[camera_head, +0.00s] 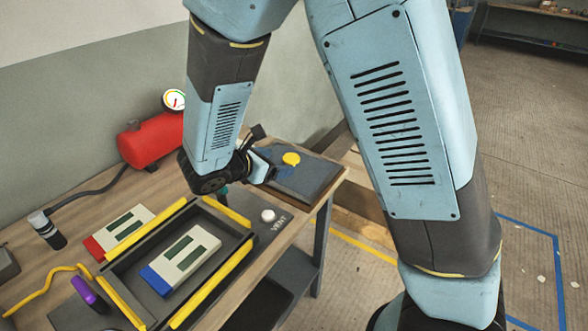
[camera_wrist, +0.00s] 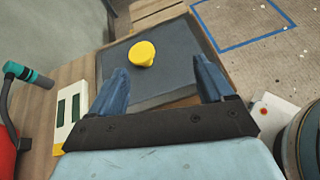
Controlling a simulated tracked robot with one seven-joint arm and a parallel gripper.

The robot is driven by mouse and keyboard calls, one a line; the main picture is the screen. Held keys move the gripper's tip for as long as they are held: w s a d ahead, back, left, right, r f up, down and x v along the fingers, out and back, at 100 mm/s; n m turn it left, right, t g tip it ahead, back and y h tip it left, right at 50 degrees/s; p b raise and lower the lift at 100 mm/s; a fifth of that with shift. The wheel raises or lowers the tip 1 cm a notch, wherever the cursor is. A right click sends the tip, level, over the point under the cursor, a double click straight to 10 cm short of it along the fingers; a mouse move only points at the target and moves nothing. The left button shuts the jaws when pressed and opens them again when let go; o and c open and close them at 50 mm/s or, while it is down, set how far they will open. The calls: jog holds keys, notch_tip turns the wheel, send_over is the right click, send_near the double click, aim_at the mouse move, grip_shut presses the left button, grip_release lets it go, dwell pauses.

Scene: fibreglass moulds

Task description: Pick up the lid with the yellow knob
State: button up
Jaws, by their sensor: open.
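The lid (camera_head: 307,182) is a flat dark grey panel with a yellow knob (camera_head: 291,159), lying at the right end of the wooden bench. In the wrist view the lid (camera_wrist: 174,72) lies ahead of the fingers, with the yellow knob (camera_wrist: 142,54) standing up near its middle left. My gripper (camera_wrist: 161,82) is open and empty, its two blue fingers spread wide with the lid showing between them. The knob is beyond the fingertips, not between them. In the head view my arm and wrist partly hide the gripper and the lid's left side.
A dark mould frame (camera_head: 248,242) with yellow bars holds a white block with a blue end (camera_head: 181,259). A white block with a red end (camera_head: 121,231) lies left of it. A red tank (camera_head: 150,140) with a gauge stands behind, and a purple-handled piece (camera_head: 88,291) is at front left.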

aim_at(288, 160)
jog(key=a+n, duration=0.1)
jog(key=a+f+t, duration=0.1)
jog(key=a+f+n, duration=0.1)
jog(key=a, duration=0.1)
jog(key=shift+s+f+n+t+y, duration=0.15)
jog(key=shift+s+n+t+y, duration=0.05)
jog(key=shift+n+t+y, duration=0.1)
jog(key=shift+w+f, duration=0.1)
jog(key=shift+w, duration=0.05)
jog(key=x, duration=1.3)
jog(key=shift+d, duration=0.3)
jog(key=shift+c, duration=0.2)
jog(key=c, duration=1.4)
